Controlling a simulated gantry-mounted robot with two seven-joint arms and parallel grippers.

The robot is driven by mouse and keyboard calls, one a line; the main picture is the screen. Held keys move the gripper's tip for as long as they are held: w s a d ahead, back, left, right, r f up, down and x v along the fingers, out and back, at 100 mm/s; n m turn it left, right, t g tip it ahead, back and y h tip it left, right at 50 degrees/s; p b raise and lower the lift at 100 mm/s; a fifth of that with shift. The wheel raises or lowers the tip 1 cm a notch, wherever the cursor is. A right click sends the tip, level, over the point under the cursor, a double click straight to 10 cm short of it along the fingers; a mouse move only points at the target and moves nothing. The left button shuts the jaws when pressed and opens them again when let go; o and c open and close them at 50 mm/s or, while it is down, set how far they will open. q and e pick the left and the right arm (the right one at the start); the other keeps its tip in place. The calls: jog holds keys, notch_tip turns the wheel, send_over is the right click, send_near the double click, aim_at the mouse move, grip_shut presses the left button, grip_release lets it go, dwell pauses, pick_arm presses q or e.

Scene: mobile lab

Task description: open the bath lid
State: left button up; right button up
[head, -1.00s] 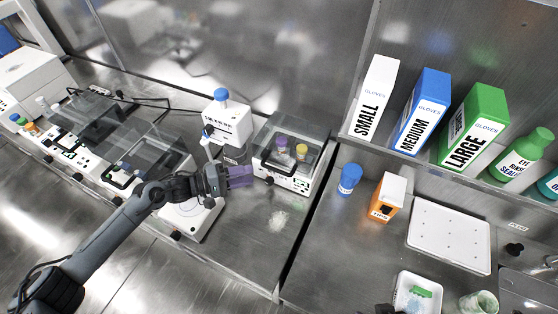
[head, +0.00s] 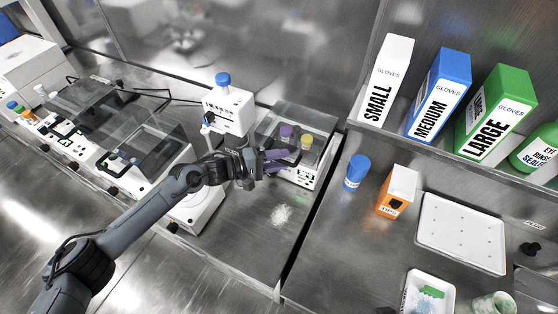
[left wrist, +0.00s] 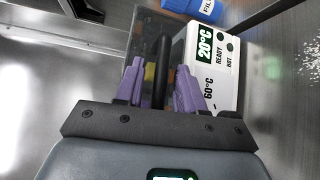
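The bath is a white box (head: 300,174) with a clear, smoky lid (head: 318,122), which looks closed. A purple-capped and a yellow-capped bottle show through it. My left gripper (head: 277,160), with purple fingers, is at the front of the bath. In the left wrist view, the left gripper (left wrist: 160,88) is open, with one finger on each side of the black lid handle (left wrist: 165,65). I cannot tell whether the fingers touch it. The bath's front panel (left wrist: 211,65) reads 20°C READY and 60°C HOT. My right gripper is not in view.
A white device with a blue knob (head: 228,108) stands left of the bath. A blue-capped bottle (head: 356,172) and an orange-and-white box (head: 398,190) stand to its right. White powder (head: 281,214) lies on the bench in front. Glove boxes (head: 438,95) stand on the shelf.

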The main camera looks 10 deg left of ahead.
pick_arm(q)
jog(key=shift+c, duration=0.4)
grip_shut()
jog(key=shift+r, duration=0.1)
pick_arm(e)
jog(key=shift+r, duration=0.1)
